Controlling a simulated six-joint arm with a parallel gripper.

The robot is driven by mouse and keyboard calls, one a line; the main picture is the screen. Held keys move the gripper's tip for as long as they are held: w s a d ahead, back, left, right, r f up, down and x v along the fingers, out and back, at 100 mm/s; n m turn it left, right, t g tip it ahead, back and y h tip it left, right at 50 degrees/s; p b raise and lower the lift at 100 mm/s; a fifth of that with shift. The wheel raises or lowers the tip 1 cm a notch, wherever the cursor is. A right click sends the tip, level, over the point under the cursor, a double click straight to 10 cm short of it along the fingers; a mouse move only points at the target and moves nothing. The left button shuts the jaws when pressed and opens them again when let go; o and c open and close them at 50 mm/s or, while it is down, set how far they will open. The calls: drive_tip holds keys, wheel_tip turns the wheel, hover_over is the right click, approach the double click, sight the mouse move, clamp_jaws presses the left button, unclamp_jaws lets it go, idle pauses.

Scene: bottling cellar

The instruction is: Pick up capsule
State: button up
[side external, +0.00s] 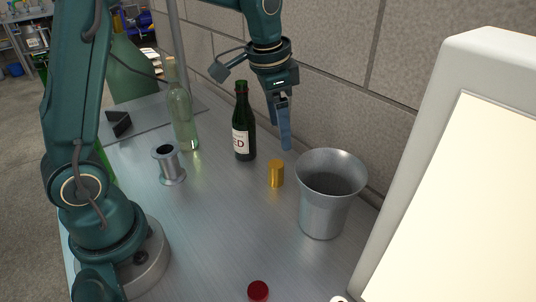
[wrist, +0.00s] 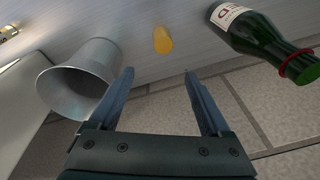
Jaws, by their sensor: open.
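A gold capsule (side external: 276,173) stands upright on the metal table, between the dark green bottle and the metal bucket. It also shows in the wrist view (wrist: 162,40), at the top, a little beyond the gap between my fingertips. My gripper (side external: 287,146) is above and slightly behind the capsule in the side view, pointing down and apart from it. In the wrist view the two fingers (wrist: 156,74) are spread wide with nothing between them. A dark red capsule-like piece (side external: 258,291) lies at the table's front; which capsule the task means is not shown.
The flared metal bucket (side external: 322,212) stands close right of the gold capsule. The labelled green bottle (side external: 243,128) stands behind left. A clear bottle (side external: 182,118) and metal spool-shaped piece (side external: 168,165) are farther left. A stone wall (side external: 335,75) runs close behind. The table's centre is clear.

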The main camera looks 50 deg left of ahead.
sight(278, 163)
drive_tip(key=f, duration=0.2)
drive_tip(key=f+g, duration=0.1)
drive_tip(key=f, duration=0.2)
drive_tip(key=w+a+f+g, duration=0.1)
drive_tip(key=f, duration=0.1)
drive_tip(key=shift+f, duration=0.15)
drive_tip(key=shift+a+f, duration=0.1)
drive_tip(key=shift+f, duration=2.65)
drive_tip(key=shift+c, duration=0.4)
drive_tip(key=c, duration=0.7)
